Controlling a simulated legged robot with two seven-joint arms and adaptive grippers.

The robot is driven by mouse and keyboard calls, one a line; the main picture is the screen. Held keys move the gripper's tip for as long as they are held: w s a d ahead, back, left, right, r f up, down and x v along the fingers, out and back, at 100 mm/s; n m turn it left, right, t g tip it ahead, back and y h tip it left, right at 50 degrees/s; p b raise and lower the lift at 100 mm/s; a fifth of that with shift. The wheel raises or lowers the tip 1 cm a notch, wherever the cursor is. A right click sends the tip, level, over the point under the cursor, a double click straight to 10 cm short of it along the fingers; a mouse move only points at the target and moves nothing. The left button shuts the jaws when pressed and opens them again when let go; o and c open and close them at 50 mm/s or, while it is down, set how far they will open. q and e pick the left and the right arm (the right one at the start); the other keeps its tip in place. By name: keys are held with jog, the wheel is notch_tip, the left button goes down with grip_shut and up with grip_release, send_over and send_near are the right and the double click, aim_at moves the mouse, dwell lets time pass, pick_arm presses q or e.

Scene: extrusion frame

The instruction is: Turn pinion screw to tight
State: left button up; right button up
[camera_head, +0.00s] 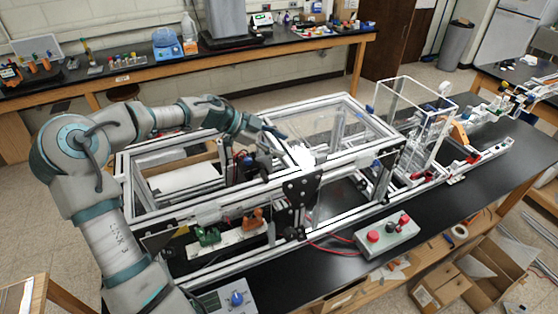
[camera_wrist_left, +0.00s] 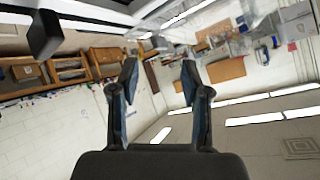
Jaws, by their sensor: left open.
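The aluminium extrusion frame (camera_head: 345,197) stands on the black bench, with clear panels on top and a black plate (camera_head: 300,190) with round parts on its front middle. I cannot pick out the pinion screw for certain in either view. My left gripper (camera_head: 278,140) is over the middle of the frame, near its top rails. Its fingers stand apart with nothing between them, as the left wrist view (camera_wrist_left: 160,82) shows. That view looks across the room, with a frame rail at its top. Whether the gripper touches the frame cannot be told. My right gripper is out of view.
A control box with red buttons (camera_head: 388,236) sits in front of the frame. Green (camera_head: 207,236) and orange (camera_head: 254,220) parts sit inside its lower front. A clear upright box (camera_head: 418,105) rises at the right.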

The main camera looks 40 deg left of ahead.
pick_arm(q)
jog(key=s+a+f+n+y+p, duration=0.4)
jog(key=s+a+f+n, duration=0.55)
jog(key=a+f, duration=0.3)
jog(key=shift+m, duration=0.45)
jog(key=x, duration=0.5)
jog(key=b+x, duration=0.1)
jog(key=x, duration=1)
jog(key=shift+w+d+r, duration=0.15)
jog(key=shift+w+d, duration=0.15)
jog(key=shift+d, duration=0.05)
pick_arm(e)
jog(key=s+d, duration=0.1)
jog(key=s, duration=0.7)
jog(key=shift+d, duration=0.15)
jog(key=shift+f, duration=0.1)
pick_arm(q)
jog(key=c, duration=0.8)
jog(key=shift+a, duration=0.15)
grip_shut()
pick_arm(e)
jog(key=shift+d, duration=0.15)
